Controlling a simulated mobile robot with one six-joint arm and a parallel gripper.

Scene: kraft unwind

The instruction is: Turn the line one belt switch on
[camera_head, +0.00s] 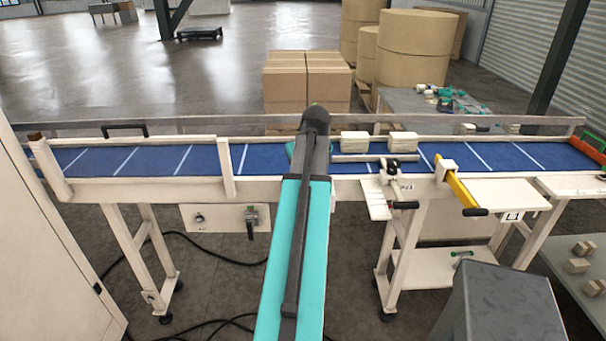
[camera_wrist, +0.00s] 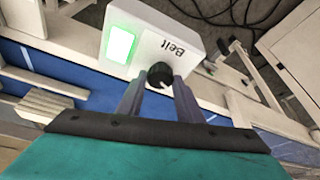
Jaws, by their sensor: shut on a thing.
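The belt switch box (camera_wrist: 178,42) is pale grey and lettered "Belt" in the wrist view. It has a bright green lit panel (camera_wrist: 119,45) and a round black knob (camera_wrist: 160,74). My gripper (camera_wrist: 160,82) has its two grey fingers on either side of the knob and is shut on it. A light mark shows on the knob; its exact setting is too small to read. In the head view my arm hides the gripper and this box.
Pale packs (camera_head: 403,142) sit on the belt right of my arm. A yellow-barred lever (camera_head: 462,192) and a small panel (camera_head: 225,218) are on the conveyor's near side. A grey box (camera_head: 500,305) stands at front right. Dark cables lie on the floor.

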